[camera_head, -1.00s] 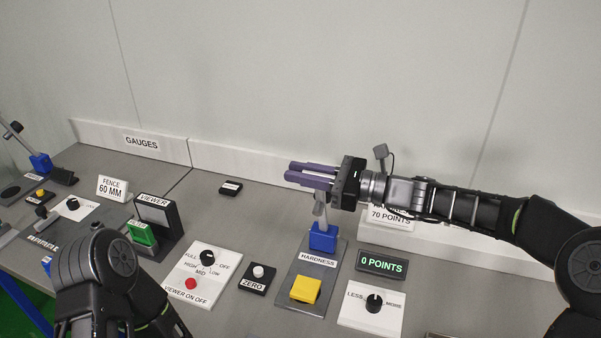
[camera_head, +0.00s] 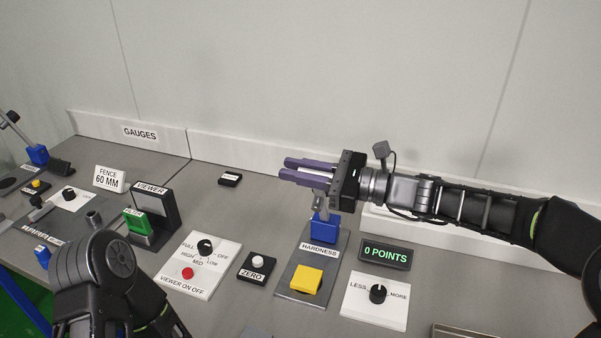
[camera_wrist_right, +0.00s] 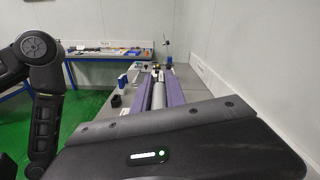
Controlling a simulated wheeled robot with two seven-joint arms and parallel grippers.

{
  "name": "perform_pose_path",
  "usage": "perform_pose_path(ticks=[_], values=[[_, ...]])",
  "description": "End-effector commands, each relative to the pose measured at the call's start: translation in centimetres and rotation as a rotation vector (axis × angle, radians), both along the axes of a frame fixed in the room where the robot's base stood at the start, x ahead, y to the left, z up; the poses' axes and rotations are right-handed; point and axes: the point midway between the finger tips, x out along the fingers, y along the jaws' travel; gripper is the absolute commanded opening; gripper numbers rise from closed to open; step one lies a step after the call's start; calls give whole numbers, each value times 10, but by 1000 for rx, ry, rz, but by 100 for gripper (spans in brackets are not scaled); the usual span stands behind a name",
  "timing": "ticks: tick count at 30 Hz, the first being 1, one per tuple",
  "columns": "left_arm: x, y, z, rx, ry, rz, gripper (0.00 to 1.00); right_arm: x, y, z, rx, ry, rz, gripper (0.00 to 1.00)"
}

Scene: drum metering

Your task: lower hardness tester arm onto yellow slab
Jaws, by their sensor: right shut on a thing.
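The hardness tester has a grey base plate (camera_head: 292,290) marked HARDNESS, a blue block (camera_head: 325,229), and a grey arm (camera_head: 319,204) rising from the block to my right gripper. The yellow slab (camera_head: 306,279) lies on the near part of the plate, uncovered. My right gripper (camera_head: 305,172) is above and behind the slab, its purple fingers pointing left. It is shut on the tester arm; the right wrist view shows a grey bar (camera_wrist_right: 158,95) between the fingers. My left arm shows at lower left, but its gripper is not visible.
A display (camera_head: 385,254) reads 0 POINTS. A LESS/MORE knob (camera_head: 378,293) stands right of the slab, the ZERO button (camera_head: 258,262) left. The viewer (camera_head: 155,214) and its switch panel (camera_head: 197,265) are further left. A low white ledge runs along the back wall.

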Motion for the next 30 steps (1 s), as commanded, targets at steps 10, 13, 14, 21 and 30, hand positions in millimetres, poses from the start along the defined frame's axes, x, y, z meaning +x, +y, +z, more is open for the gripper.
perform_pose_path(ticks=[10, 13, 14, 21, 30], values=[[1, 1, -93, 2, -4, 1, 76, -51, 17, -47, -75, -223, 1, 0], [1, 1, -108, 3, -4, 0, 76, -62, 21, -57, -73, -217, 2, 0], [1, 1, -111, 3, -4, -1, 76, -65, 21, -59, -73, -216, 1, 0], [1, 1, -129, 3, -5, -2, 76, -80, 26, -74, -71, -212, 0, 0], [1, 1, -131, 3, -5, -2, 76, -83, 27, -76, -71, -211, -2, 0]])
